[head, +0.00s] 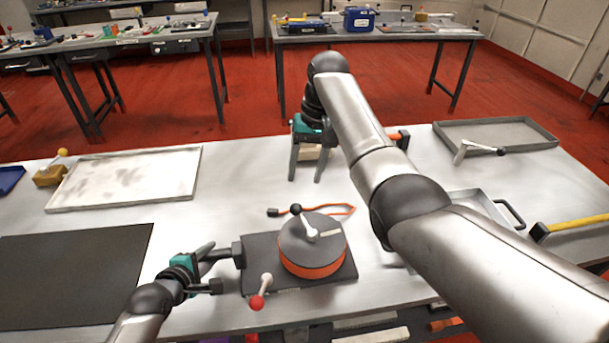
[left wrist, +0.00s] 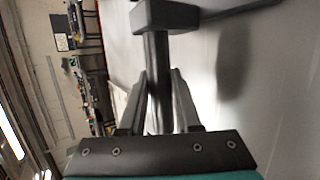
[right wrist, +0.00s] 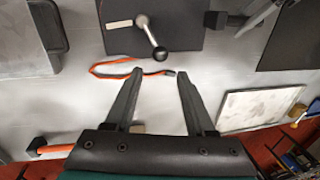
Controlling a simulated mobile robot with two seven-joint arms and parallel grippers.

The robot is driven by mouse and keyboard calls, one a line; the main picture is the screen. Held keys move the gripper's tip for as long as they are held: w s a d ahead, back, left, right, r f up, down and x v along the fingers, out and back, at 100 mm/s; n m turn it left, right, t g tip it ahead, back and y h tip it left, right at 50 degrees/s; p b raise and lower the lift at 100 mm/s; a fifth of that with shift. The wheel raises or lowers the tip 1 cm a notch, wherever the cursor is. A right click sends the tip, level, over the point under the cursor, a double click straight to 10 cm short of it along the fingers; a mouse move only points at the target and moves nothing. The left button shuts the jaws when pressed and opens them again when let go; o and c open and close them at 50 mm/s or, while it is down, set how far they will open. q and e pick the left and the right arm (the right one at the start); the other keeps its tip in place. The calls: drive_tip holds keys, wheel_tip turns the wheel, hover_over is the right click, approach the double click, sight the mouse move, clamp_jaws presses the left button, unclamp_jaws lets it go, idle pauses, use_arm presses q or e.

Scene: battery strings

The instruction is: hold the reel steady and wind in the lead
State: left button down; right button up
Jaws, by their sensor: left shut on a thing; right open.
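The reel (head: 312,250) is a grey drum with an orange side, on a dark base plate (head: 262,242). A pale crank (head: 308,229) with a black knob (head: 296,209) is on top; a red-knobbed lever (head: 260,290) stands at the base's front. My left gripper (head: 215,268) is shut on the base's dark side handle, whose bar (left wrist: 158,85) runs between its fingers in the left wrist view. The orange lead (head: 340,209), with a dark end (head: 272,212), lies behind the reel. My right gripper (head: 306,178) is open and empty beyond the lead; the right wrist view shows the crank knob (right wrist: 160,54) ahead.
A pale tray (head: 125,178) and a dark mat (head: 70,265) lie on the left. A grey tray (head: 500,130) stands at the back right. A metal tray with a handle (head: 510,213) is partly hidden by my right arm. A beige block (head: 310,153) lies by my right gripper.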

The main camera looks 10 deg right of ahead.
drive_tip(key=shift+w+m+h, duration=0.15)
drive_tip(key=shift+m+h, duration=0.25)
drive_tip(key=shift+m, duration=0.2)
drive_tip(key=c, duration=0.3)
drive_tip(key=m, duration=0.1)
drive_tip(key=m+t+h, duration=0.1)
drive_tip(key=m+h, duration=0.1)
drive_tip(key=shift+w+r+m, duration=0.25)
drive_tip(key=shift+w+m, duration=0.05)
drive_tip(key=shift+w, duration=0.05)
drive_tip(key=c, duration=0.5)
drive_tip(key=shift+w+r+m+t+h, duration=0.15)
drive_tip(key=shift+m+t+h, duration=0.25)
drive_tip(key=shift+m, duration=0.2)
clamp_jaws()
drive_tip(key=shift+w+a+f+m+t+h, duration=0.2)
drive_tip(key=shift+f+m, duration=0.25)
drive_tip(key=shift+f, duration=1.1)
drive_tip(key=shift+s+f+m+t+h, duration=0.2)
drive_tip(key=shift+f+m, duration=0.3)
drive_tip(key=shift+f, duration=1.1)
drive_tip(key=shift+w+a+f+m+h, duration=0.1)
drive_tip(key=shift+f+m+h, duration=0.3)
drive_tip(key=shift+f, duration=1.15)
drive_tip(key=shift+s+a+n+t+y, duration=0.2)
drive_tip(key=shift+a+n, duration=0.15)
drive_tip(key=shift+n, duration=0.2)
drive_tip(key=shift+s+a+n+t+y, duration=0.1)
drive_tip(key=shift+a+n+y, duration=0.1)
drive_tip(key=shift+a+n, duration=0.25)
